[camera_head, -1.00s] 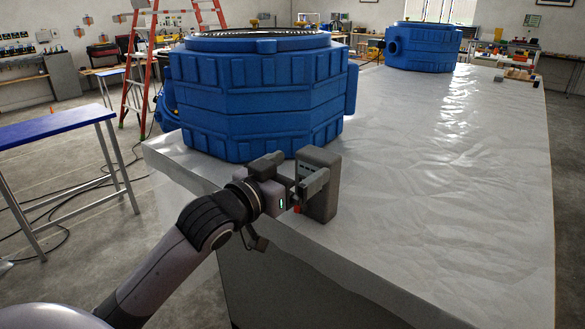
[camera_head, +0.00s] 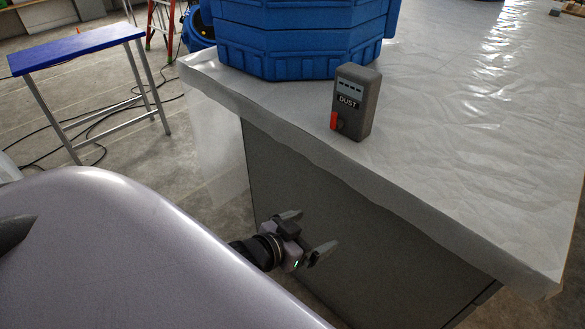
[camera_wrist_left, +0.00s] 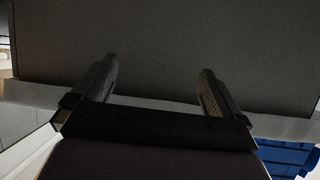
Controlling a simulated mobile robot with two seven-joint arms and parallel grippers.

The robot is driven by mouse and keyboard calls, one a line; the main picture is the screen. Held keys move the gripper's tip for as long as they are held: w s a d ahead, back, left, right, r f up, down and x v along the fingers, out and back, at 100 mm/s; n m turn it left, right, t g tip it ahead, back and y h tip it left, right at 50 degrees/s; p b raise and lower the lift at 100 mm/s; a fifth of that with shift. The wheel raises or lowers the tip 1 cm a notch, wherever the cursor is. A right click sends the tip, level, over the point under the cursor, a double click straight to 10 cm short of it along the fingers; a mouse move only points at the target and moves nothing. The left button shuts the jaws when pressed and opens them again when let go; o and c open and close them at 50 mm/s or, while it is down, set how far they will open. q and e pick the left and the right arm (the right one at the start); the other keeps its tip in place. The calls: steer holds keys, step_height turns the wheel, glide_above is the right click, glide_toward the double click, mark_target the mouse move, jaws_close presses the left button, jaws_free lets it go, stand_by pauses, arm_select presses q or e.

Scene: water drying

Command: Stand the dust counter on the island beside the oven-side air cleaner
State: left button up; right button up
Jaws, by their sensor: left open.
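The dust counter (camera_head: 356,102), a dark grey box with a DUST label and a red tab, stands upright on the island (camera_head: 450,130) near its front edge. The blue air cleaner (camera_head: 300,40) stands just behind it and to its left, cut off by the top of the head view. My left gripper (camera_head: 318,236) is open and empty, below the island's top and in front of its grey side panel, apart from the counter. In the left wrist view its two fingers (camera_wrist_left: 158,85) are spread with nothing between them. My right gripper is not in view.
The island's top is covered in crinkled pale sheeting that hangs over the edge, and it is clear to the right of the counter. A blue-topped bench (camera_head: 75,48) stands at the left. Cables (camera_head: 100,120) lie on the floor.

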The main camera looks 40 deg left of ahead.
arm_select(q)
steer(key=s+d+f+g, duration=0.2)
steer(key=s+d+f, duration=0.2)
steer(key=s+f, duration=0.6)
steer(key=shift+s+m, duration=0.3)
steer(key=shift+s, duration=0.2)
steer(key=shift+d+r, duration=0.1)
steer(key=shift+r, duration=0.05)
steer(key=shift+r+p, duration=0.6)
steer(key=shift+p, duration=0.05)
